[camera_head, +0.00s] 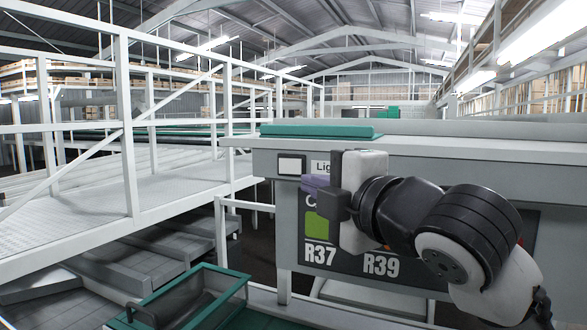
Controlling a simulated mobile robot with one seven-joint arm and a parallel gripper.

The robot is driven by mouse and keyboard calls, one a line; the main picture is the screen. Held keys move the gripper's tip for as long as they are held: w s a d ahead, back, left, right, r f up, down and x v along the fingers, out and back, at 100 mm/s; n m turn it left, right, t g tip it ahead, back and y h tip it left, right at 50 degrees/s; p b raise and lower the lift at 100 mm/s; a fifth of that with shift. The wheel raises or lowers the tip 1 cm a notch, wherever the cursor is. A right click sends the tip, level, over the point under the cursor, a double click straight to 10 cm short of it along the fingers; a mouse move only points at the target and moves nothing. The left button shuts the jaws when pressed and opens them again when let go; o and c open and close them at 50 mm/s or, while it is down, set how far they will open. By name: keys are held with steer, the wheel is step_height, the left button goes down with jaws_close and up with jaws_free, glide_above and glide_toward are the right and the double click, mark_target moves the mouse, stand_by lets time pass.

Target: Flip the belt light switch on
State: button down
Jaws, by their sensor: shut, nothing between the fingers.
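A white rectangular switch (291,165) in a dark frame sits on the grey front panel of the belt station, under its top edge. A white label (320,167) beside it begins "Lig"; the rest is hidden behind my gripper. I cannot tell the switch's position. My gripper (317,190) is shut and empty, in front of the panel, just below and right of the switch. Its fingertips, with a purple part, point left. They appear apart from the switch, though depth is hard to judge.
The belt station's counter (450,147) carries a teal pad (320,131). A dark sign (345,270) with R37 and R39 is partly behind my arm. A green-rimmed crate (247,274) stands at lower left. White railings (128,130) and a walkway fill the left.

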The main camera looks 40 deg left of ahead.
steer(key=p, duration=0.4)
glide_toward(286, 169)
steer(key=s+a, duration=0.2)
steer(key=a, duration=0.4)
steer(key=w, duration=0.1)
steer(key=w+p, duration=0.1)
steer(key=shift+w+a+r, duration=0.35)
steer(key=shift+w, duration=0.05)
steer(key=shift+w+a+f, duration=0.1)
steer(key=shift+w+a, duration=0.1)
steer(key=shift+w, duration=0.05)
steer(key=shift+a+f+m+t+h, duration=0.1)
steer(key=shift+a+m+t+h, duration=0.2)
steer(key=shift+t, duration=0.4)
steer(key=shift+w+d, duration=0.1)
steer(key=shift+w, duration=0.05)
